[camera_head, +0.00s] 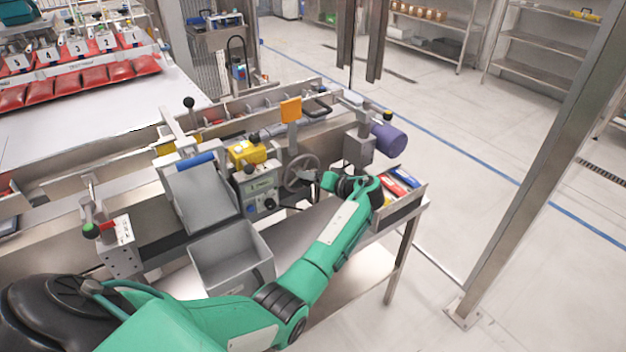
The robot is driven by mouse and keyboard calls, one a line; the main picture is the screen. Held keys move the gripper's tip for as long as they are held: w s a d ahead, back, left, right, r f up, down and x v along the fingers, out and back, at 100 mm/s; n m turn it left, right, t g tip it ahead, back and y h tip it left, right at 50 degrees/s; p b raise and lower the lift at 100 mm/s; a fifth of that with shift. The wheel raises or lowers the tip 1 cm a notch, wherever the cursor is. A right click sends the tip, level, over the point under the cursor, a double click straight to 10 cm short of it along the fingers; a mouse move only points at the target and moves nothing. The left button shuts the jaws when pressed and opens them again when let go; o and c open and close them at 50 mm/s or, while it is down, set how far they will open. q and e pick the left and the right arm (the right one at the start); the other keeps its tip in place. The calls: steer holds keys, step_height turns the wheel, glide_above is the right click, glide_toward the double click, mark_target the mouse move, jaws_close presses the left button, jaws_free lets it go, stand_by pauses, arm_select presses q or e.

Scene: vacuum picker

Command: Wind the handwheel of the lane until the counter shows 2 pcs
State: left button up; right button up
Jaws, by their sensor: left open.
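The grey spoked handwheel (300,173) sits on the front of the lane, right of a grey control box (261,188) with knobs and a small panel. Any counter reading is too small to make out. My left arm reaches in from the lower left. My left gripper (326,184) is open, close to the right side of the handwheel. My own wrist hides part of it, and I cannot tell whether it touches the rim. My right gripper is out of view.
A grey bin (231,262) stands below a sloping chute (201,196). An orange plate (291,110) rises behind the handwheel and a purple cylinder (388,138) sits to the right. A tray (401,211) with red and blue items lies beside my wrist.

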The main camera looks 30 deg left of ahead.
arm_select(q)
steer(key=b+v, duration=0.2)
steer(key=v, duration=1.2)
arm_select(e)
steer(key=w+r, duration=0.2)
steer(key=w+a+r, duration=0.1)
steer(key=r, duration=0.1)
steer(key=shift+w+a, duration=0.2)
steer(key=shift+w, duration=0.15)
